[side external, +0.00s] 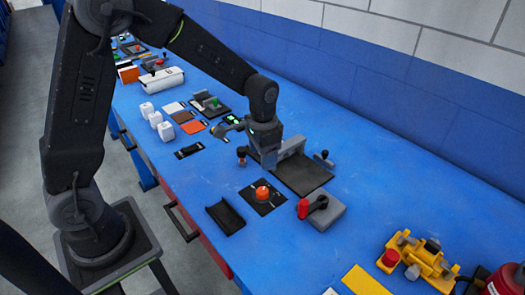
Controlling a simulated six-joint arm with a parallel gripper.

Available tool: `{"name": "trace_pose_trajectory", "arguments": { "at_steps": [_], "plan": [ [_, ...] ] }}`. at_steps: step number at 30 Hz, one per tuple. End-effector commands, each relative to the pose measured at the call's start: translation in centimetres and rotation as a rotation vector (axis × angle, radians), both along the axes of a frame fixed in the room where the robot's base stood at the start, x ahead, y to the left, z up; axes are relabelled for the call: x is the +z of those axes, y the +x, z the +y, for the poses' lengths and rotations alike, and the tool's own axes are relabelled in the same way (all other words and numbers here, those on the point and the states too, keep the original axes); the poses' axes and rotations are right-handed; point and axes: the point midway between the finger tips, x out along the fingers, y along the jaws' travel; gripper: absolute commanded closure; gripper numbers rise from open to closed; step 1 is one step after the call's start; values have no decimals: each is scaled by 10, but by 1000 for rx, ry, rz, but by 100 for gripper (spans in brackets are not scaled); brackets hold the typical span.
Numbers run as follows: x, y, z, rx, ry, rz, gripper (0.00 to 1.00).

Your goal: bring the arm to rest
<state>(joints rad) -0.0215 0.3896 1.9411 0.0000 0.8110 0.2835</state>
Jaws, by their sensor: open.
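My gripper (254,162) hangs from the wrist above the blue bench (345,225), beside a grey upright block and a black plate (302,175). It is open. I cannot make out anything between its fingers. The arm is bent, with the forearm reaching across the bench from the upper left and the wrist pointing down. The gripper's body hides part of the block and plate behind it.
An orange-red knob on a black square (268,207), a black tray (226,215) and a grey block with a red-ended handle (328,213) stand in front. Yellow parts (420,258) lie at right, white blocks (156,119) at left. A wall runs behind.

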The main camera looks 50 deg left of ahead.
Motion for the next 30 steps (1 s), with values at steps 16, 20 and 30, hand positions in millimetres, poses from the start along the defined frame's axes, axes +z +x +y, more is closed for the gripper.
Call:
{"name": "trace_pose_trajectory", "arguments": {
  "at_steps": [16,20,30],
  "plan": [
    [19,-5,0,9,1,-21,36],
    [52,-22,-2,37,0,-81,36],
    [137,-112,-6,152,-21,-298,36]
  ]
}}
